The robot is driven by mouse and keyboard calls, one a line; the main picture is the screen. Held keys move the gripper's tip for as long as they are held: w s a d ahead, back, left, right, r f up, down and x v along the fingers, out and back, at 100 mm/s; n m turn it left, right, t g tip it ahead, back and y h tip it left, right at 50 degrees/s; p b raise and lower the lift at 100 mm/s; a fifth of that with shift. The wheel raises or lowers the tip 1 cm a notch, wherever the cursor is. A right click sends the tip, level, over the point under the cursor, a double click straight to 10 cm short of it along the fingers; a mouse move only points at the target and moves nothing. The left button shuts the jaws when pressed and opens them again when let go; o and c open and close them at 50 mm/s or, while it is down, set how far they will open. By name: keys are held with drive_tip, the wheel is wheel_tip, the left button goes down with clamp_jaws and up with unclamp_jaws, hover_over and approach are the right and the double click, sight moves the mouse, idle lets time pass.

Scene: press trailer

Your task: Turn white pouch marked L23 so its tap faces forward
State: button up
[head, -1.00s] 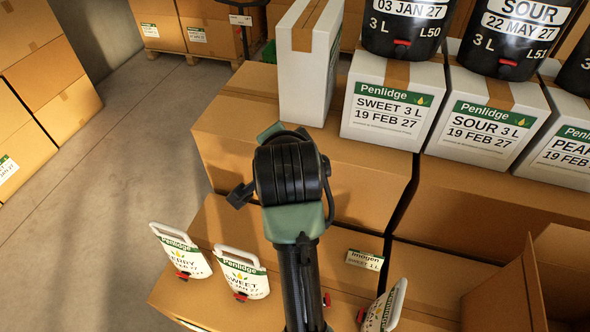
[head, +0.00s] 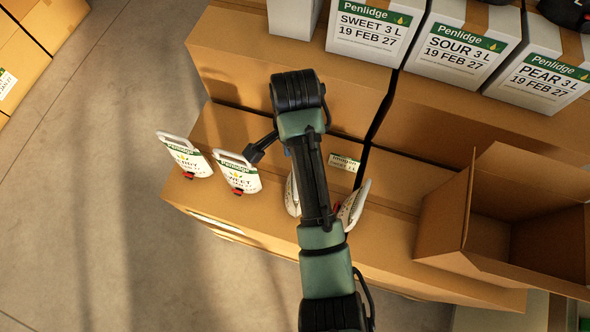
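Several white pouches stand in a row on the lower brown carton (head: 285,240). The leftmost pouch (head: 186,156) and the pouch marked SWEET (head: 238,173) show their labels and red taps at the front. A third white pouch (head: 292,196) is mostly hidden behind my arm. I cannot read L23 on any pouch. My arm crosses above the row. A dark piece (head: 262,148) juts from it above the SWEET pouch; it may be part of my gripper, but no fingers are distinguishable.
A small Imogen tag (head: 345,162) is on the carton behind the pouches. An open brown box (head: 445,215) stands to the right. Larger cartons (head: 290,50) with white Penlidge boxes (head: 375,30) rise behind. The concrete floor (head: 90,200) at left is clear.

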drive_tip(key=n, duration=0.6)
drive_tip(key=shift+d+n, duration=0.1)
drive_tip(key=shift+n, duration=0.3)
drive_tip(key=shift+f+n+b, duration=0.45)
drive_tip(key=shift+n+b, duration=0.45)
drive_tip(key=shift+b, duration=0.25)
drive_tip(key=n+b, duration=0.3)
drive_tip(key=shift+n, duration=0.3)
wheel_tip(320, 180, down, 8)
drive_tip(key=b, duration=0.7)
drive_tip(key=shift+r, duration=0.2)
drive_tip(key=shift+f+b, duration=0.3)
drive_tip(key=shift+f, duration=0.5)
clamp_jaws()
drive_tip(key=shift+r+p, duration=0.4)
drive_tip(key=shift+p, duration=0.25)
